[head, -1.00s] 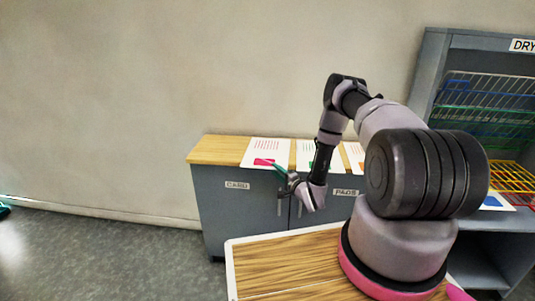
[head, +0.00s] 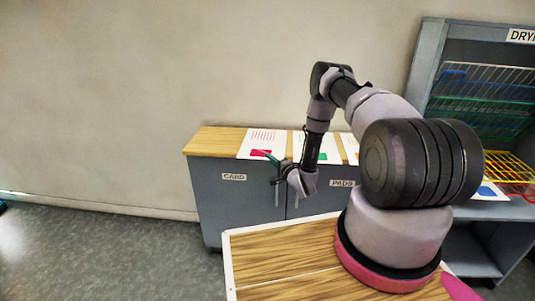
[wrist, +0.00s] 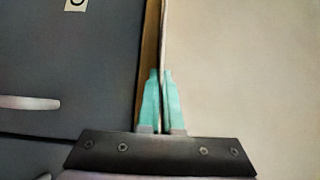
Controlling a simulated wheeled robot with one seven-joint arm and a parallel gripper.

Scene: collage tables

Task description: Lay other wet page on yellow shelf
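The yellow shelf (head: 512,170) is a wire rack at the far right, in the drying unit (head: 433,65), partly cut off.
A page with a blue patch (head: 487,191) lies below the yellow shelf. Blue, green and other wire shelves are above. A wood-topped table (head: 265,250) is in front.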

